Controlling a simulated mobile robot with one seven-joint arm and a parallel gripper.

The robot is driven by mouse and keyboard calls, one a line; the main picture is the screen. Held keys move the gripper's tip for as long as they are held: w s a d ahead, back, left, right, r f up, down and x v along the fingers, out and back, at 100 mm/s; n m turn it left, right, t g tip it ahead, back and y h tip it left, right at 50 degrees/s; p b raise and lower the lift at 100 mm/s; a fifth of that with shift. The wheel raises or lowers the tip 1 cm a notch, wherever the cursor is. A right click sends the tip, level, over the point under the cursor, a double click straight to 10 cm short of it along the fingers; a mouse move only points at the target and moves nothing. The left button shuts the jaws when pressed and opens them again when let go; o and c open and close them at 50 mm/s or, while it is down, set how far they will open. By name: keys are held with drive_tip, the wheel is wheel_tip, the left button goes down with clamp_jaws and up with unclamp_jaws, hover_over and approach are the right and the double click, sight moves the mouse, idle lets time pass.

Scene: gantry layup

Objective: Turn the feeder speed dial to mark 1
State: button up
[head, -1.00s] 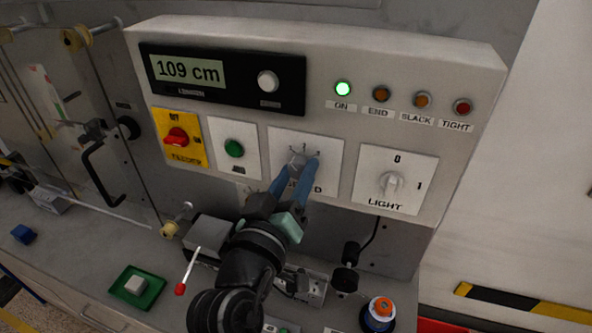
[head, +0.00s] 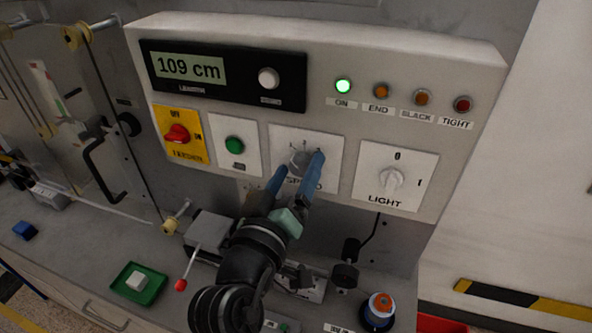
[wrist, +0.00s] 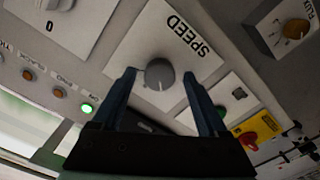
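The feeder speed dial (head: 298,160) is a grey round knob on a white plate marked SPEED, low in the middle of the control panel. In the wrist view the dial (wrist: 159,73) shows a white pointer line on the side away from the word SPEED, which is upward on the panel. My gripper (head: 300,161) is open, with one blue finger on each side of the dial. In the wrist view a gap shows between the dial and each finger of my gripper (wrist: 158,78).
The LIGHT knob (head: 391,181) is close on the right. A green button (head: 235,145) and a red switch on a yellow plate (head: 177,134) are on the left. The display (head: 188,70) reads 109 cm, and the green ON lamp (head: 343,86) is lit.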

drive_tip(key=b+v, duration=0.4)
drive_tip(key=v, duration=0.9)
drive_tip(key=shift+b, duration=0.3)
drive_tip(key=shift+w+r, duration=0.1)
drive_tip(key=shift+r, duration=0.05)
drive_tip(key=w+d+r+m+t+y, duration=0.1)
drive_tip(key=w+r+m+t+y, duration=0.2)
drive_tip(key=r, duration=1.1)
drive_tip(key=s+d+r+t+y, duration=0.1)
drive_tip(key=s+r+t, duration=0.1)
drive_tip(key=r, duration=0.6)
drive_tip(key=s+d+r+t+y, duration=0.1)
drive_tip(key=s+d+r+t, duration=0.1)
drive_tip(key=r+t, duration=0.3)
wheel_tip(320, 180, up, 4)
drive_tip(key=shift+s+d+r+y, duration=0.15)
drive_tip(key=shift+s+y, duration=0.15)
drive_tip(key=shift+s, duration=0.45)
drive_tip(key=shift+f, duration=0.25)
